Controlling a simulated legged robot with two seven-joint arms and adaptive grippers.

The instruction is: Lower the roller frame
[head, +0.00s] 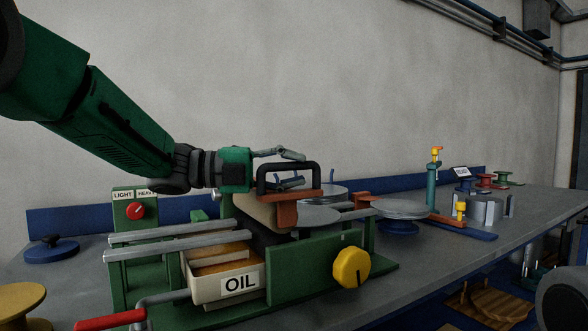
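The roller frame (287,215) is a rust-brown frame with a black arched handle (290,166) on top. It sits tilted above the green machine, over the right end of its pale rails (180,240). My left gripper (298,169) is at the handle. One finger shows above the handle's bar and the other through its opening. The fingers are spread, with a gap to the bar, and I cannot tell if either touches it. What seems to be my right gripper (530,254) is low at the right edge, small and dark, far from the frame.
A green box with a red dial (135,210) stands behind left. Round plates (400,208) and a teal post (432,185) stand right. The bench's right front is clear.

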